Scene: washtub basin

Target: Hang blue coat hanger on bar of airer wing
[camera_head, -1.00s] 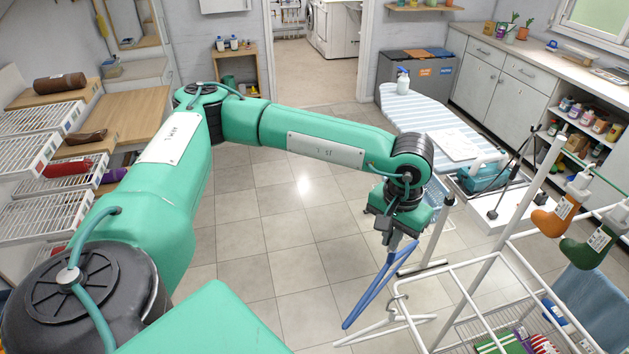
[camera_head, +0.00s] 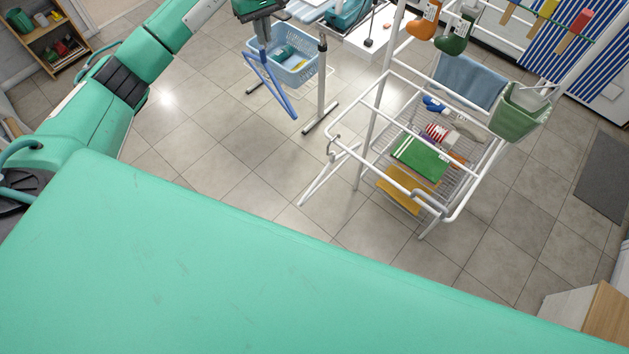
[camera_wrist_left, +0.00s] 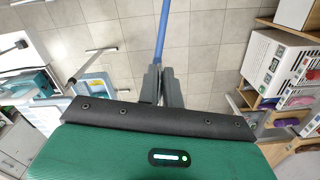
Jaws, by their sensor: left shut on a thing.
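The blue coat hanger (camera_head: 273,85) hangs tilted from my left gripper (camera_head: 263,40) near the top of the head view. In the left wrist view, that gripper's fingers (camera_wrist_left: 161,82) are shut on the blue hanger (camera_wrist_left: 163,32), which extends away from them. The white airer (camera_head: 384,72) stands to the right of the hanger, apart from it. Its white wing bar (camera_head: 357,107) reaches toward the hanger on the left side. My right gripper is not in view.
A light blue basket (camera_head: 297,70) stands behind the hanger. The airer carries a blue towel (camera_head: 470,82), a green basket (camera_head: 520,112), socks (camera_head: 455,35) and a lower rack with several items. Tiled floor (camera_head: 215,130) is clear left of the airer.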

